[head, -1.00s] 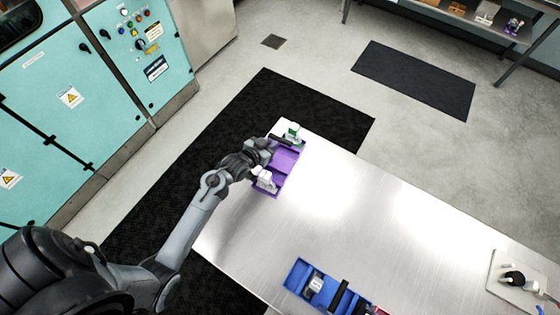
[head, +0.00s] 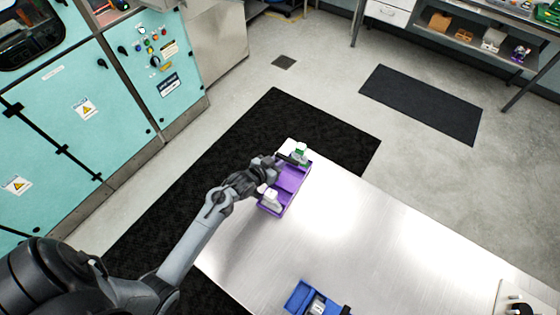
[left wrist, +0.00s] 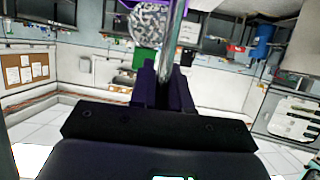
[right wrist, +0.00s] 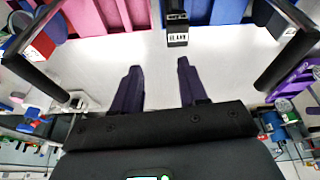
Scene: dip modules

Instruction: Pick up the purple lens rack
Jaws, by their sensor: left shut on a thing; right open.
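The purple lens rack (head: 292,177) is at the far left end of the steel table in the head view. A green-and-white piece (head: 300,153) stands at its far end and a white piece (head: 271,198) at its near end. My left gripper (head: 272,168) is at the rack's left side, shut on its handle. In the left wrist view, a shiny bar (left wrist: 172,45) runs between my left fingers (left wrist: 163,88). Whether the rack touches the table is unclear. My right gripper (right wrist: 159,68) is open and empty above the table.
A blue rack (head: 298,297) lies at the table's near edge; it also shows with a pink rack (right wrist: 90,15) in the right wrist view. The steel table (head: 370,230) is clear between the blue and purple racks. A teal cabinet (head: 90,100) stands at left.

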